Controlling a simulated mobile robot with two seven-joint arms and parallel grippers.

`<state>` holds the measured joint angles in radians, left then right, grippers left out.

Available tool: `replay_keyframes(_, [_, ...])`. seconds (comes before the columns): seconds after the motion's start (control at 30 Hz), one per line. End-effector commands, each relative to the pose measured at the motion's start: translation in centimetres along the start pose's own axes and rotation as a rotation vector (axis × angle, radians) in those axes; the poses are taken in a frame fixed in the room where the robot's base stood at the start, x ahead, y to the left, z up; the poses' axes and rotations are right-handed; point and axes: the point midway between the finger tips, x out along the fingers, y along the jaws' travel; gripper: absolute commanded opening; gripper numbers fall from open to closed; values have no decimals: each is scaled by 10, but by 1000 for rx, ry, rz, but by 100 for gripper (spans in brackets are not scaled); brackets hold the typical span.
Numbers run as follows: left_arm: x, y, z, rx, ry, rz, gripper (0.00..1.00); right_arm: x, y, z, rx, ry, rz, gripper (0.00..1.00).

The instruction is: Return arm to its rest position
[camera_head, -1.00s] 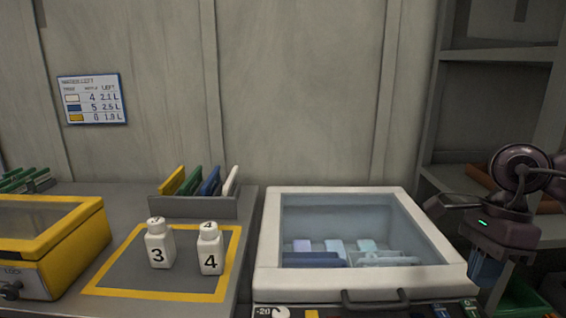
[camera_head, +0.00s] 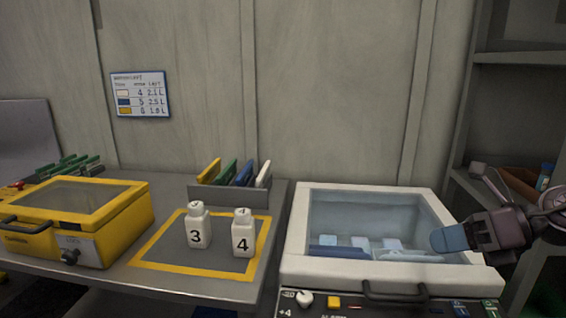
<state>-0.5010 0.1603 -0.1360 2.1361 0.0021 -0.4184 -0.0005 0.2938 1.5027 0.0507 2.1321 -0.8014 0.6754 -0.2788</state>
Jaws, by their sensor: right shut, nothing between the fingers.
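My right arm comes in at the right edge. Its dark purple gripper (camera_head: 436,241) points left, with its blue fingers together and nothing between them. In the picture it overlaps the right part of the white freezer box's (camera_head: 294,262) clear lid; I cannot tell how far it is from the lid. My left arm and gripper are out of view.
White bottles marked 3 (camera_head: 197,233) and 4 (camera_head: 242,240) stand on a yellow-bordered mat (camera_head: 163,256). A yellow box (camera_head: 127,226) stands left. Coloured plates (camera_head: 228,174) stand in a rack behind. Shelves (camera_head: 520,58) rise at the right, near my arm.

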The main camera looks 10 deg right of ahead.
Motion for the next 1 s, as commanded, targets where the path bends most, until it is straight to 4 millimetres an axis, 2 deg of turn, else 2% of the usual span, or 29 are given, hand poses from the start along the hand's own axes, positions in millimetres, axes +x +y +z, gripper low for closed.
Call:
replay_keyframes(0.17, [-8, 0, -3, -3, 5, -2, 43, -3, -20, 8, 399, -362, 89, 0])
replay_keyframes(0.27, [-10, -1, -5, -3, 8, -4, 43, -8, -42, -1, 632, -535, 119, 0])
replay_keyframes(0.37, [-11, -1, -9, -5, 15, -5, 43, -12, -64, -18, 857, -687, 138, 0])
replay_keyframes(0.57, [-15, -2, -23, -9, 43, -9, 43, -15, -105, -78, 1293, -940, 146, 0])
replay_keyframes(0.7, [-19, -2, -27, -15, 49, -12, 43, -10, -122, -134, 1582, -1081, 135, 0])
replay_keyframes(0.87, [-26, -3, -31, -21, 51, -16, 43, 4, -126, -203, 1889, -1204, 117, 0])
replay_keyframes(1.0, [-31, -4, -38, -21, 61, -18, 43, 21, -115, -261, 2130, -1283, 109, 0])
